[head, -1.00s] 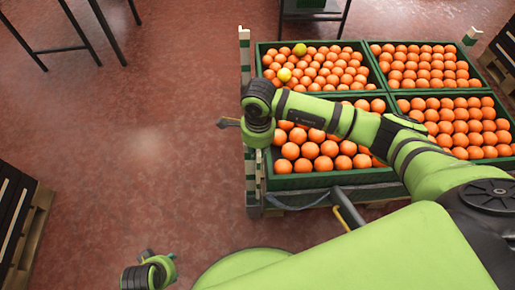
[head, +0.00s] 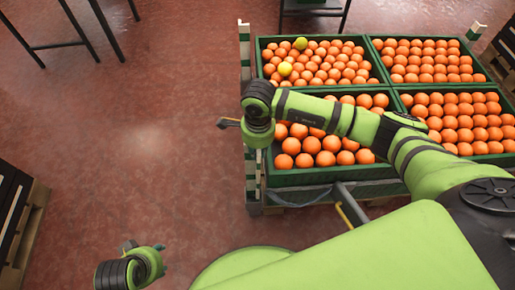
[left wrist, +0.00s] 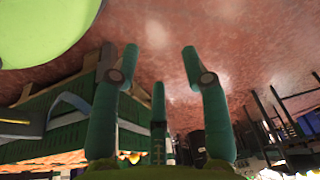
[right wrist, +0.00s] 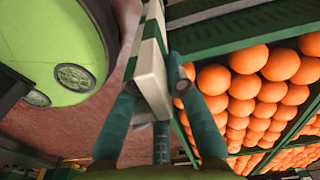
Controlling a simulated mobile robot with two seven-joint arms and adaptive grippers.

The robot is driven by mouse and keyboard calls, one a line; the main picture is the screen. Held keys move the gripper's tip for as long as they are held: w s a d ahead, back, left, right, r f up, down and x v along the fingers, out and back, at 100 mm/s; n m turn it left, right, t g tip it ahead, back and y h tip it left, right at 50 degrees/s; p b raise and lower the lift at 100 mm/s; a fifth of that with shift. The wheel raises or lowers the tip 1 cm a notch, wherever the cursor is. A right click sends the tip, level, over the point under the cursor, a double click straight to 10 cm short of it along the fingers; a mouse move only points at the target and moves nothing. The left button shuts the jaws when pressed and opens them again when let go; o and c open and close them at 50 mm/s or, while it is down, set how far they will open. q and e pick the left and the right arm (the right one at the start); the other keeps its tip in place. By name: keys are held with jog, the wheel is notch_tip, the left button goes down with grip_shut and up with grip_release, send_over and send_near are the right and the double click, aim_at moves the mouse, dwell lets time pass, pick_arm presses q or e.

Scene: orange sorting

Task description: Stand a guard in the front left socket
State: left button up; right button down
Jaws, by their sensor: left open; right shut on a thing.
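A green-and-white striped guard (head: 251,168) stands at the cart's front left corner in the head view, below my right wrist. In the right wrist view the guard (right wrist: 149,80) lies between the fingers of my right gripper (right wrist: 152,72), which is shut on it. My right forearm and wrist hide the guard's top in the head view. The front left socket is not clearly seen, so I cannot tell whether the guard's foot is in it. My left gripper (head: 145,247) is open and empty, low at the left; its spread fingers also show in the left wrist view (left wrist: 159,62).
Green crates of oranges (head: 325,186) fill the cart beside the guard. Two yellowish fruits lie in the back left crate. Striped guards stand at the back left (head: 244,48) and back right (head: 471,38). A pallet stack (head: 18,215) stands far left. The red floor between is clear.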

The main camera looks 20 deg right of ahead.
pick_arm(q)
jog(key=shift+b+v, duration=0.6)
jog(key=shift+v, duration=1.15)
pick_arm(e)
jog(key=shift+f, duration=0.8)
pick_arm(q)
jog(key=shift+w+r, duration=0.15)
jog(key=shift+w, duration=0.05)
pick_arm(e)
jog(key=c, duration=1.2)
grip_release()
jog(key=shift+o, duration=0.2)
notch_tip(320, 180, up, 12)
jog(key=shift+r, duration=0.1)
pick_arm(q)
notch_tip(320, 180, up, 4)
jog(key=p, duration=0.4)
pick_arm(e)
notch_tip(320, 180, up, 7)
